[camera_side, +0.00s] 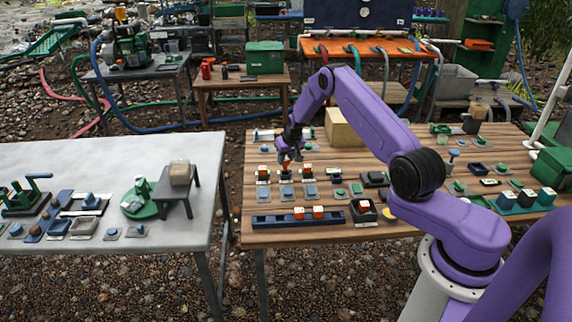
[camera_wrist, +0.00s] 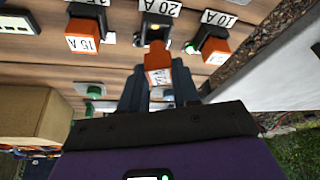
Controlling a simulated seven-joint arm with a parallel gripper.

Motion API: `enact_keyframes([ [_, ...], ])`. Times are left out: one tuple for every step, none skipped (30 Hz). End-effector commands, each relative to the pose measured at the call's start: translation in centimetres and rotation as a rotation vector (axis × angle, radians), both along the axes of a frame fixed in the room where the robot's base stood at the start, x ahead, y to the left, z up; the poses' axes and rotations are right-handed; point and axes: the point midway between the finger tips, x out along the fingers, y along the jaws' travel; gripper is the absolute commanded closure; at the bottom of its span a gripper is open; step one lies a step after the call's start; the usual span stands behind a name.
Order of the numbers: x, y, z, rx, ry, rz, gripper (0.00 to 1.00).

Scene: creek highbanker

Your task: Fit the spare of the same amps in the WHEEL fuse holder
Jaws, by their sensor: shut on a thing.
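My gripper (camera_wrist: 160,92) is shut on an orange fuse (camera_wrist: 157,64) with a white label too tilted to read surely. In the side view my gripper (camera_side: 287,158) is over the row of fuse holders at the table's left. In the wrist view the fuse overlaps the front of the middle holder (camera_wrist: 153,32), marked 20 A; I cannot tell whether it touches. No other fuse shows in that holder. Its neighbours, marked 15 A (camera_wrist: 86,24) and 10 A (camera_wrist: 212,38), each carry an orange fuse. No WHEEL lettering is legible.
A dark blue rack (camera_side: 270,222) near the front edge holds two orange fuses (camera_side: 299,213) (camera_side: 318,212). A tan block (camera_side: 343,128) stands behind my gripper. A grey table (camera_side: 110,165) is at the left, across a gap.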

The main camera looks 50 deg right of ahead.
Motion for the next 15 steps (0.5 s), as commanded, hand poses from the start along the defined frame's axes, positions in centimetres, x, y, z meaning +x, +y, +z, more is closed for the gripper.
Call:
enact_keyframes([
  [-0.1,0.0,-1.0,0.002,0.004,0.0,1.0],
  [-0.1,0.0,-1.4,0.002,0.004,0.0,1.0],
  [-0.1,0.0,-1.9,0.002,0.003,0.0,1.0],
  [-0.1,0.0,-2.2,0.002,0.002,0.0,1.0],
  [0.0,0.0,-2.5,0.001,0.001,0.0,1.0],
  [-0.1,0.0,-2.8,0.001,0.001,0.0,1.0],
  [-0.1,0.0,-2.9,0.001,0.001,0.0,1.0],
  [0.0,0.0,-2.9,0.0,0.0,0.001,1.0],
  [0.0,0.0,-3.0,0.001,0.0,0.0,1.0],
  [0.0,0.0,-3.0,0.0,-0.001,0.0,1.0],
  [0.0,0.0,-2.9,0.0,-0.001,0.0,1.0],
  [0.0,0.0,-2.9,0.0,-0.001,0.0,1.0],
  [0.0,0.0,-2.9,0.0,-0.001,0.0,1.0],
  [0.0,0.0,-2.9,0.0,-0.001,0.0,1.0],
  [-0.1,0.0,-2.9,0.001,0.0,0.0,1.0],
])
